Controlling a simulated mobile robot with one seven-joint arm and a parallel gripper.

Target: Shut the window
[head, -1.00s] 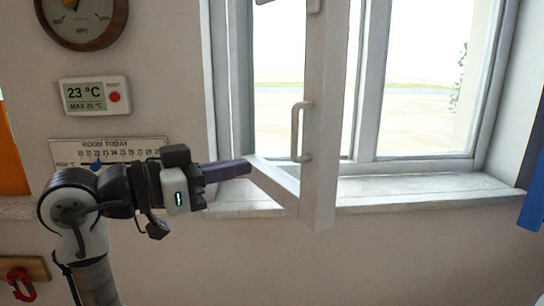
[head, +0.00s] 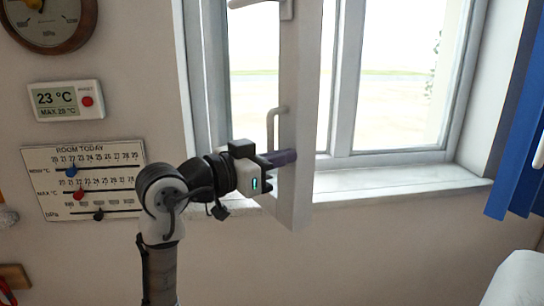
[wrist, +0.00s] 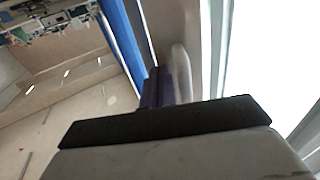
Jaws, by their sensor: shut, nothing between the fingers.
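The window's white sash (head: 305,60) stands open, swung inward into the room from the left side of the frame. It carries a pale pull handle (head: 271,131) and a lever handle near the top (head: 262,3). My gripper (head: 294,156) is shut and empty, its purple fingers pointing right. In the head view the fingers overlap the lower part of the sash's free edge, just below the pull handle; I cannot tell whether they touch it. In the wrist view the purple fingers (wrist: 155,88) show beyond the dark gripper body, beside a pale rounded shape.
The fixed pane and white sill (head: 400,182) lie to the right. A blue curtain (head: 515,125) hangs at the right edge. On the left wall are a round gauge (head: 48,20), a digital thermometer (head: 66,99) and a slider board (head: 85,180). A white object (head: 520,280) is at bottom right.

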